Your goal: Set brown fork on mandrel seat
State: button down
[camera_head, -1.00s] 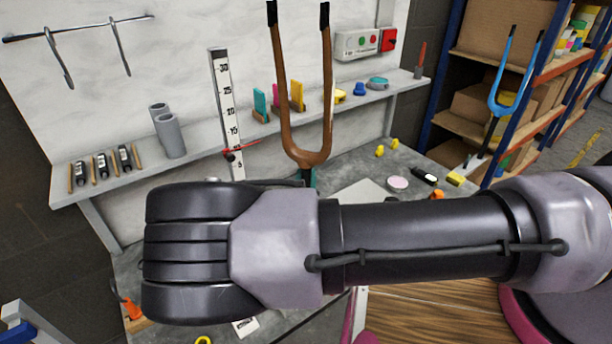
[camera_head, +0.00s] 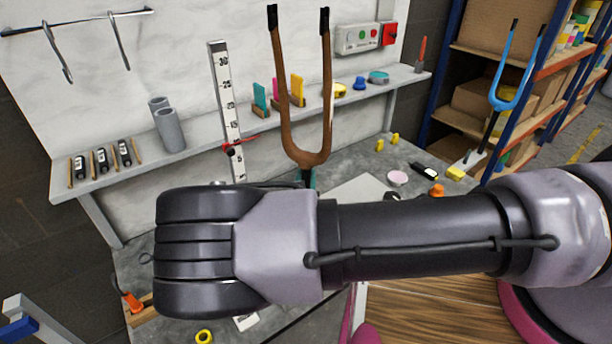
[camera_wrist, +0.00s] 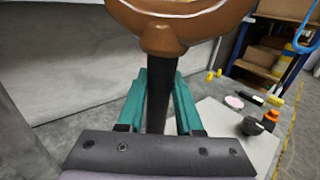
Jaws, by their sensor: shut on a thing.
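The brown fork (camera_head: 304,154) stands upright with its two black-tipped legs pointing up, above the grey workbench. Its crown (camera_wrist: 165,25) and black steerer tube (camera_wrist: 158,95) show in the wrist view. My gripper (camera_wrist: 160,100) has teal fingers on both sides of the steerer, just below the crown, and is shut on it. In the head view my arm hides the lower steerer and most of my gripper. I cannot make out the mandrel seat for certain in either view; the steerer's lower end is hidden.
A height scale (camera_head: 226,105) with a red pointer stands left of the fork. A grey shelf (camera_head: 205,142) with small parts runs behind. A pale plate (camera_wrist: 225,135) and an orange-black item (camera_wrist: 268,118) lie right of my gripper. A blue fork (camera_head: 505,90) stands by the right rack.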

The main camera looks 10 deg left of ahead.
jog(key=c, duration=0.5)
grip_release()
jog(key=shift+s+f, duration=0.1)
jog(key=shift+s, duration=0.35)
jog(key=s+d, duration=0.2)
jog(key=s, duration=0.7)
jog(key=shift+s, duration=0.35)
jog(key=shift+s, duration=0.1)
